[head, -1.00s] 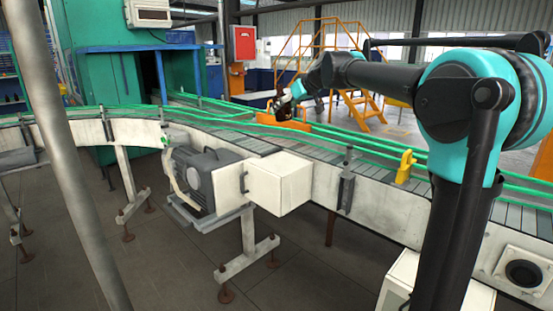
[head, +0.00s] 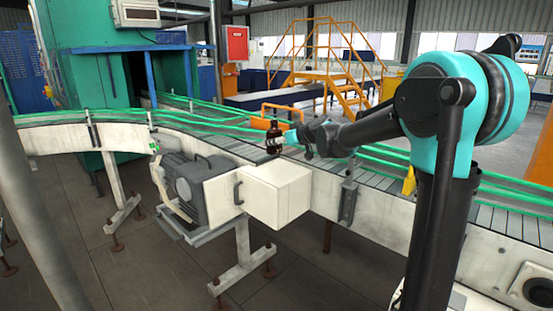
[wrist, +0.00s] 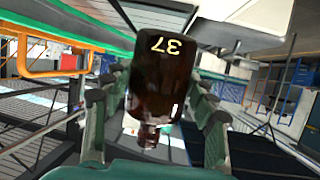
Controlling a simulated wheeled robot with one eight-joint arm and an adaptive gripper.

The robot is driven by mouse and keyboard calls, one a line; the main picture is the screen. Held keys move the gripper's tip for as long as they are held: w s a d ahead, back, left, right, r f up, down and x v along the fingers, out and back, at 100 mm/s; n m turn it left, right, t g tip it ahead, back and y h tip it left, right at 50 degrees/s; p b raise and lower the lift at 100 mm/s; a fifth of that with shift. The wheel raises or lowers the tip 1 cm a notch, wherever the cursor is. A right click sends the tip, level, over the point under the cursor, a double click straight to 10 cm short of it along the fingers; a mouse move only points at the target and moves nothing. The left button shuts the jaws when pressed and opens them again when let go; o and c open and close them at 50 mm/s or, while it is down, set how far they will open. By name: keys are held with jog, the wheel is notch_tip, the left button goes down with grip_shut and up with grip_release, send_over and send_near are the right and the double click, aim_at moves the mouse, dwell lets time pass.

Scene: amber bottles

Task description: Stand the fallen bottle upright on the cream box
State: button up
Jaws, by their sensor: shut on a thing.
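The brown bottle (head: 273,140) is held upright in the head view, neck up, by the back edge of the top of the cream box (head: 278,195). I cannot tell whether its base touches anything. My gripper (head: 291,139) reaches it from the right and is shut on it. In the wrist view the bottle (wrist: 158,85) sits between the two fingers of my gripper (wrist: 157,92), with its base towards the top of the picture and its neck towards the bottom. The number 37 shows upside down on it.
The conveyor (head: 375,178) with green rails runs behind the box. A grey motor (head: 195,180) stands left of the box, and a yellow clamp (head: 409,181) is on the rail to the right. An orange frame (head: 283,109) stands behind the bottle. The visible box top looks clear.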

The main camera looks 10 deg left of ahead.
jog(key=shift+f, duration=3.4)
jog(key=shift+f, duration=0.2)
jog(key=o, duration=1.2)
